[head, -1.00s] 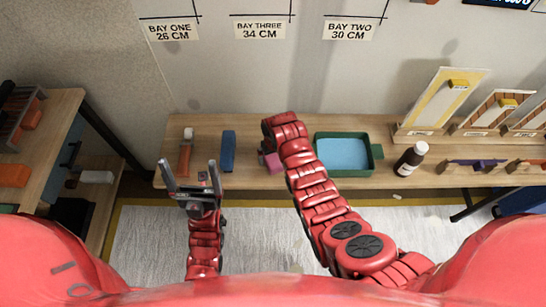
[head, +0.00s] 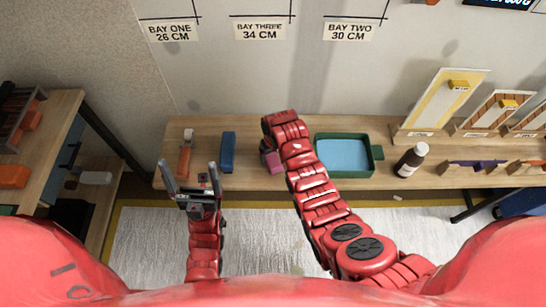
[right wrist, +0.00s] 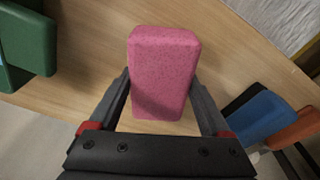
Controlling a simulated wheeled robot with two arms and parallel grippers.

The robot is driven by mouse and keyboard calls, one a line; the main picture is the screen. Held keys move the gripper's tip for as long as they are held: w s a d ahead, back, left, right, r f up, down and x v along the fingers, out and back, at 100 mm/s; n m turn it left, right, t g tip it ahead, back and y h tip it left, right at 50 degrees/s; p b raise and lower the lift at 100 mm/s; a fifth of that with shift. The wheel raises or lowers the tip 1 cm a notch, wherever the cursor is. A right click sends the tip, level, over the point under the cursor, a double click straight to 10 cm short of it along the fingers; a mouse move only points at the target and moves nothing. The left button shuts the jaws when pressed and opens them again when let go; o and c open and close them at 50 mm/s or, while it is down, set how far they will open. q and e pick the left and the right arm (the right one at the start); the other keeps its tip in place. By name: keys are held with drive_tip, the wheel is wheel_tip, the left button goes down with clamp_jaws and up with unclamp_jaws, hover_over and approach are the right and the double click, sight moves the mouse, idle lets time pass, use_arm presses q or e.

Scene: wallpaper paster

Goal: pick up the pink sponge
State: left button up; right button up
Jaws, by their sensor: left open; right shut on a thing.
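The pink sponge (head: 274,163) shows over the wooden bench, left of the green tray, partly hidden by my right arm. In the right wrist view the sponge (right wrist: 163,60) stands between the two dark fingers of my right gripper (right wrist: 161,78), which is shut on its sides. I cannot tell whether the sponge is clear of the bench top. In the head view the right fingers are mostly hidden behind my right wrist. My left gripper (head: 190,180) is open and empty, in front of the bench's left part.
Sample boards (head: 440,105) stand at the right. A side shelf (head: 60,120) is at the left.

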drive_tip(key=shift+s+r+b, duration=0.15)
drive_tip(key=shift+r, duration=0.45)
drive_tip(key=shift+s+r+b, duration=0.15)
drive_tip(key=shift+r, duration=0.45)
drive_tip(key=s, duration=0.5)
drive_tip(key=s+b, duration=0.1)
drive_tip(key=s, duration=0.1)
drive_tip(key=shift+s+r, duration=0.2)
drive_tip(key=shift+r, duration=0.05)
drive_tip(key=s+r+p, duration=0.1)
drive_tip(key=s+p, duration=0.3)
drive_tip(key=s, duration=0.4)
drive_tip(key=o, duration=0.7)
drive_tip(key=shift+c, duration=0.2)
drive_tip(key=c, duration=0.7)
